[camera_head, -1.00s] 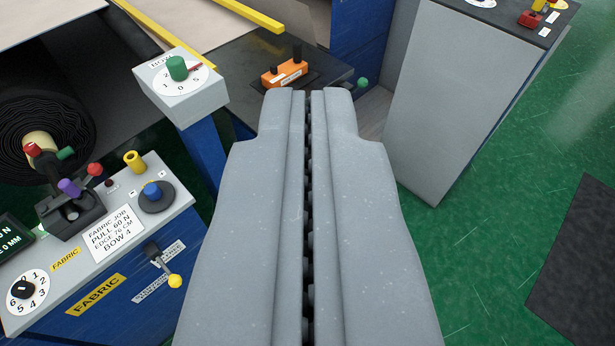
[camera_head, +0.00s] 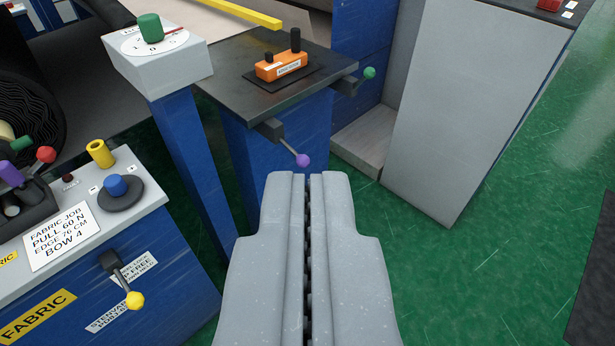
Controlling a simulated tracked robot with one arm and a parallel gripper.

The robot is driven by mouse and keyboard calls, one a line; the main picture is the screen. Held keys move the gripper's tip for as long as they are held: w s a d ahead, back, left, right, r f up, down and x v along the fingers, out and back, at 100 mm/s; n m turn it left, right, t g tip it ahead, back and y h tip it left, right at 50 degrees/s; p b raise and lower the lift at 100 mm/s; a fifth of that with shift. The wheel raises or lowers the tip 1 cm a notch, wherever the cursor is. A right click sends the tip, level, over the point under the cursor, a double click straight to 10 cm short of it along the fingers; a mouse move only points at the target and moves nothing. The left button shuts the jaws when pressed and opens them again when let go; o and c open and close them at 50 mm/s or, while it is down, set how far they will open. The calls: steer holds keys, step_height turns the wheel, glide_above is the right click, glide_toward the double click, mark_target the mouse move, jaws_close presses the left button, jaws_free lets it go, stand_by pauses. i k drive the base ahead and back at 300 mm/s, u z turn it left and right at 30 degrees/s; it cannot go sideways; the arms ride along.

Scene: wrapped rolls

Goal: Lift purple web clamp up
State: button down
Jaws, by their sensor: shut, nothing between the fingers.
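A lever with a purple ball (camera_head: 303,160) sticks out from a dark bracket on the front of the blue stand. It slopes down to the right, with the ball at its low end. My gripper (camera_head: 308,178) is shut and empty, with its fingertips just below the purple ball in the picture. I cannot tell whether they touch it. Another purple knob (camera_head: 10,172) sits among red and green ones on the fabric console at the left. No readable label tells which purple part is the web clamp.
The stand has a dark top (camera_head: 225,80) with an orange block (camera_head: 279,66) on it. A green-ball lever (camera_head: 369,73) is on its right side. A dial post (camera_head: 160,55) and the fabric console (camera_head: 130,222) stand left. A grey cabinet (camera_head: 475,90) stands right, beside open green floor.

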mark_target(302, 160)
steer(key=u, duration=0.05)
steer(key=k, duration=0.65)
steer(key=z, duration=0.4)
steer(key=i, duration=1.75)
steer(key=u, duration=0.65)
